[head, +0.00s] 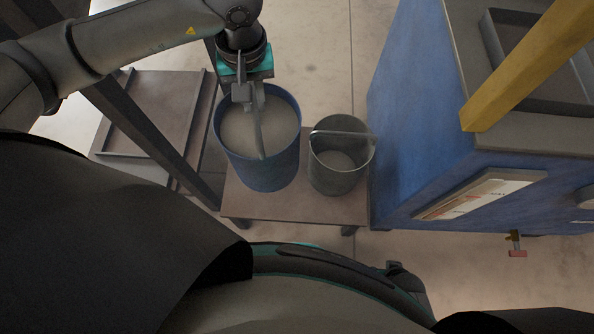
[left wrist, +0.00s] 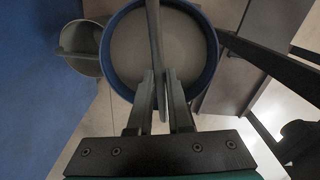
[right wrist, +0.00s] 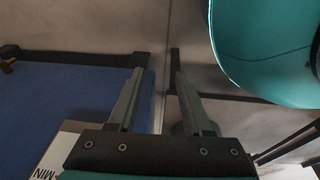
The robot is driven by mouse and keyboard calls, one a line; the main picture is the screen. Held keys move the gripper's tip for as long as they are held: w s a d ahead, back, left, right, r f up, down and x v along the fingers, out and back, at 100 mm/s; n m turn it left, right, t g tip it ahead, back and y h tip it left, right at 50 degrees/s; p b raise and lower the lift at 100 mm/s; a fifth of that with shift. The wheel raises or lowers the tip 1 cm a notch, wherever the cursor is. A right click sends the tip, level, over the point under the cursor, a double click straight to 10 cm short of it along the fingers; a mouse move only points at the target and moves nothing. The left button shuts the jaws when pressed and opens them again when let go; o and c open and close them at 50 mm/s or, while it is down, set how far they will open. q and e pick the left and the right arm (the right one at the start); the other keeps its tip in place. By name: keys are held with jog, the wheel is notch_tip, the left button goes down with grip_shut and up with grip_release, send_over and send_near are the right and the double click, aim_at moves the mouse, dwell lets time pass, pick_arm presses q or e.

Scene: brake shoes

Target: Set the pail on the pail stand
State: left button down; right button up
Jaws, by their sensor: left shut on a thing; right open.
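A blue pail (head: 268,168) with pale grey contents stands or hangs over the left part of a low brown stand (head: 290,207). I cannot tell whether its base touches the top. A grey bar-like handle (head: 263,140) crosses over its mouth. My left gripper (head: 247,95) is shut on this handle at the pail's far side. In the left wrist view the handle passes between the fingers (left wrist: 160,78), above the blue pail (left wrist: 208,75). My right gripper (right wrist: 155,72) is open and empty in the right wrist view, with no pail near it.
A grey metal bucket (head: 335,180) stands on the stand's right part, close beside the blue pail. A blue cabinet (head: 420,150) with a yellow bar (head: 525,65) borders the right. A brown tray-like platform (head: 155,110) is at left, with a dark post before it.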

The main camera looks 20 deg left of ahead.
pick_arm(q)
jog(key=shift+w+a+r+n+b, duration=0.1)
jog(key=shift+w+a+n+b, duration=0.9)
jog(key=shift+n, duration=0.8)
jog(key=shift+w+a+r+n+b, duration=0.15)
jog(key=shift+w+a+n+b, duration=0.85)
jog(key=shift+n, duration=0.8)
jog(key=shift+w+a+r+n+b, duration=0.1)
jog(key=shift+w+a+n+b, duration=0.85)
jog(key=shift+n, duration=0.85)
pick_arm(e)
jog(key=w+a+r, duration=0.4)
jog(key=w+r, duration=0.2)
jog(key=r, duration=0.4)
jog(key=shift+w+a+r+t, duration=0.15)
jog(key=shift+w+a+t, duration=0.05)
jog(key=shift+w+t, duration=0.1)
